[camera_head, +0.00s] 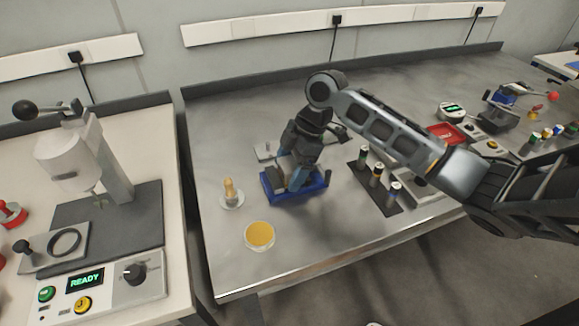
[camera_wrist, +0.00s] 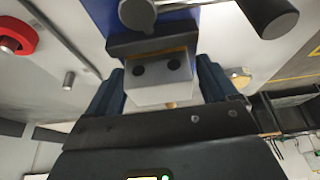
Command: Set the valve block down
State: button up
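The valve block (camera_wrist: 158,82) is a pale grey block with two dark holes, seen in the wrist view between the two fingers of my gripper (camera_wrist: 160,90). The fingers press against its two sides. Just beyond it are a dark jaw and a blue body of a vise (camera_wrist: 182,14). In the head view, my gripper (camera_head: 300,178) points down over the blue vise (camera_head: 270,197) on the steel bench. The block is mostly hidden there by the fingers. I cannot tell whether the block rests in the vise or hangs just above it.
A small brass fitting on a dish (camera_head: 230,192) and a yellow round dish (camera_head: 259,235) stand left and in front of the vise. A dark mat (camera_head: 376,190) with several small cylinders lies to the right. The bench (camera_head: 330,240) is clear near its front edge.

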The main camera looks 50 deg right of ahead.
jog(key=shift+o, duration=0.5)
jog(key=shift+r, duration=0.1)
jog(key=shift+r, duration=0.2)
jog(key=b+v, duration=0.1)
jog(key=v, duration=1)
jog(key=shift+s+d+r, duration=0.2)
jog(key=shift+r, duration=0.15)
